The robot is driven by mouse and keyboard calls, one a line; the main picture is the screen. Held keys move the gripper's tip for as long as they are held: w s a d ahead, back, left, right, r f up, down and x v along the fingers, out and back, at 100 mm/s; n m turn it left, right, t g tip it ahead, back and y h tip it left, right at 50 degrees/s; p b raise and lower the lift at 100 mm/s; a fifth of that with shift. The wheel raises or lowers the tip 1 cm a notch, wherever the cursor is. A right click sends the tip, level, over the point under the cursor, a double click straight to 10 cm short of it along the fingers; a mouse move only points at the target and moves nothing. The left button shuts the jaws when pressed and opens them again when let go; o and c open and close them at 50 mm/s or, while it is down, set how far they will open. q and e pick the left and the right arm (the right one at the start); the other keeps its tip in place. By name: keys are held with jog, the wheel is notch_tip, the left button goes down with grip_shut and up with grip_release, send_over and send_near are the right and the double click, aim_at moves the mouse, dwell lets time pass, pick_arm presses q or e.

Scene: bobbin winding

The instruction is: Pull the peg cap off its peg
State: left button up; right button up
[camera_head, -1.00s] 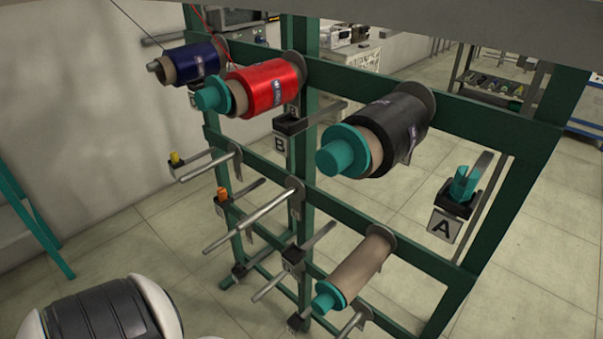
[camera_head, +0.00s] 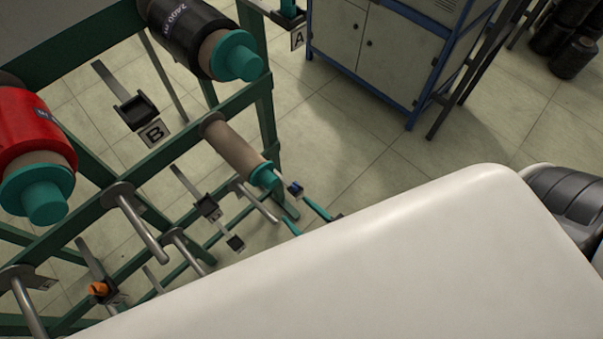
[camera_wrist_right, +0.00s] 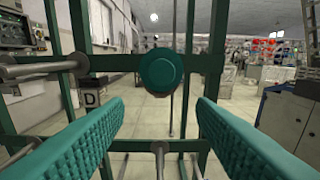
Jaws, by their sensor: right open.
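A teal peg cap (camera_head: 265,175) sits on the end of a lower peg carrying a bare tan tube (camera_head: 233,147). In the right wrist view the cap (camera_wrist_right: 161,71) is a round teal disc with a raised knob, straight ahead and slightly above the fingertips. My right gripper (camera_head: 298,208) is open and empty, just in front of the cap, with its teal fingers pointing at it. In the wrist view the right gripper's fingers (camera_wrist_right: 160,105) are spread to either side, apart from the cap. My left gripper is not in view.
Black (camera_head: 193,33) and red (camera_head: 40,140) bobbins with teal caps sit on the green rack (camera_head: 88,41). Bare metal pegs (camera_head: 140,225) stick out nearby. Holder B (camera_head: 137,110) is between the bobbins. A blue-framed cabinet (camera_head: 375,45) stands behind, with open floor before it.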

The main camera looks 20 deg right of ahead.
aim_at(274, 185)
jog(key=w, duration=0.2)
jog(key=w+a+r, duration=0.1)
jog(key=w, duration=0.1)
jog(key=w+a+r+b, duration=0.1)
jog(key=w, duration=0.2)
jog(key=shift+a, duration=0.1)
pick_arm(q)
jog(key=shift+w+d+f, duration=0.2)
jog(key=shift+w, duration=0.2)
pick_arm(e)
jog(key=shift+x, duration=0.9)
jog(key=shift+f, duration=0.1)
jog(key=c, duration=1)
jog(key=shift+p, duration=0.35)
jog(key=shift+c, duration=0.2)
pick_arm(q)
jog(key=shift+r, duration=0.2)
pick_arm(e)
jog(key=shift+s, duration=0.2)
